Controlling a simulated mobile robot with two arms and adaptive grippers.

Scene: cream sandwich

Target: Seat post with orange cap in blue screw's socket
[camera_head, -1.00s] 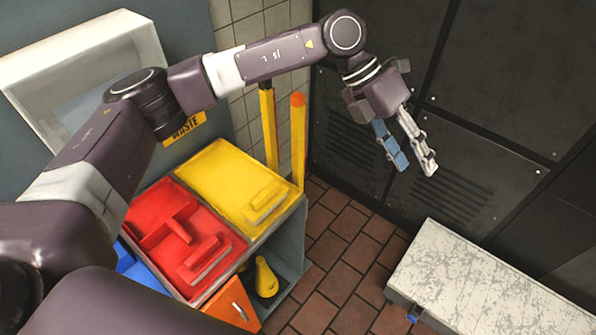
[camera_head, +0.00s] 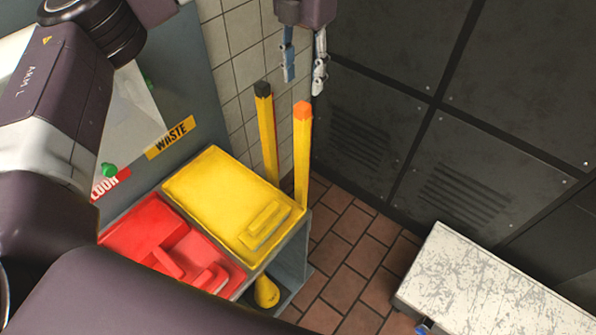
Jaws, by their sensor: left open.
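A yellow post with an orange cap (camera_head: 302,150) stands upright beside the grey cart with the yellow lid. My left gripper (camera_head: 304,84) points down, open and empty, and in the picture its fingertips are just above the orange cap. The depth between them is hard to judge. A small blue part (camera_head: 421,328), possibly the blue screw, shows at the bottom edge by the white bench; its socket cannot be made out. My right gripper is not in view.
A second yellow post with a black cap (camera_head: 265,135) stands just left of the orange-capped one. The yellow lid (camera_head: 200,185) and red lid (camera_head: 135,230) are at lower left. A scratched white bench (camera_head: 490,290) is at lower right. Brick floor (camera_head: 345,260) between is clear.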

